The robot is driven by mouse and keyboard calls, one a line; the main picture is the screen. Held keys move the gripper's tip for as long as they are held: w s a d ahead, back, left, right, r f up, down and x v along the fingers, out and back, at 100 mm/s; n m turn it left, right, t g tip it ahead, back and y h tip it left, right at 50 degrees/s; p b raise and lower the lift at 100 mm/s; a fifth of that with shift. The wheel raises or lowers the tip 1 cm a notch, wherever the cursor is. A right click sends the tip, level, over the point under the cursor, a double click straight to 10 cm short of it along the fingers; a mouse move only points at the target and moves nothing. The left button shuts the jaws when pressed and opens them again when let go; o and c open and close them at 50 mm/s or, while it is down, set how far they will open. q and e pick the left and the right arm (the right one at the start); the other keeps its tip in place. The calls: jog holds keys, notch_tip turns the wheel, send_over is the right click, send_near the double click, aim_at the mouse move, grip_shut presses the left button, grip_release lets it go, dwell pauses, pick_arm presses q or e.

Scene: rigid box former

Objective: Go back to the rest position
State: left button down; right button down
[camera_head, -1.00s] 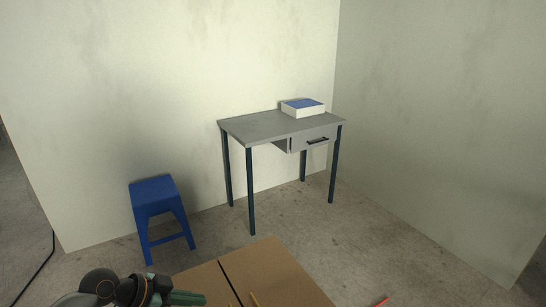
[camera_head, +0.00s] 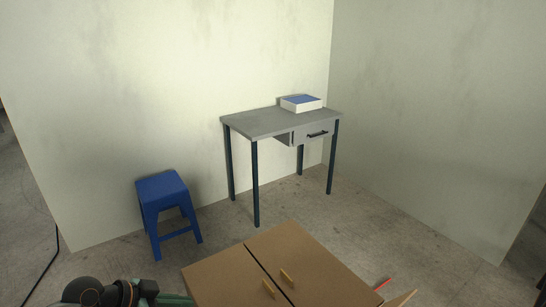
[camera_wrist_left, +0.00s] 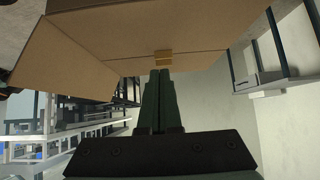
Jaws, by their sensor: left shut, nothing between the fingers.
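My left gripper (camera_head: 172,300) shows only in part at the bottom left of the head view, beside the left side of a brown cardboard box. In the left wrist view, its two dark fingers (camera_wrist_left: 159,88) are shut together with nothing between them. My right gripper is in neither view.
The brown box (camera_head: 225,279) has a dark seam and two yellow tabs on top. Beyond it stand a blue stool (camera_head: 161,188) and a grey desk (camera_head: 262,123) with a white and blue box (camera_head: 301,107). Bare floor lies between.

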pick_arm(q)
jog(key=s+d+f+n+t+y+p, duration=0.25)
jog(key=s+d+f+n, duration=0.2)
jog(key=s+f, duration=0.35)
jog(key=s+f+n+y+p, duration=0.1)
jog(key=s+n, duration=0.1)
jog(key=s, duration=0.4)
jog(key=s+n+t+y+p, duration=0.1)
jog(key=s+n+y+p, duration=0.1)
jog(key=s, duration=0.4)
jog(key=shift+s+a+f, duration=0.15)
jog(key=shift+f, duration=0.25)
jog(key=shift+n, duration=0.25)
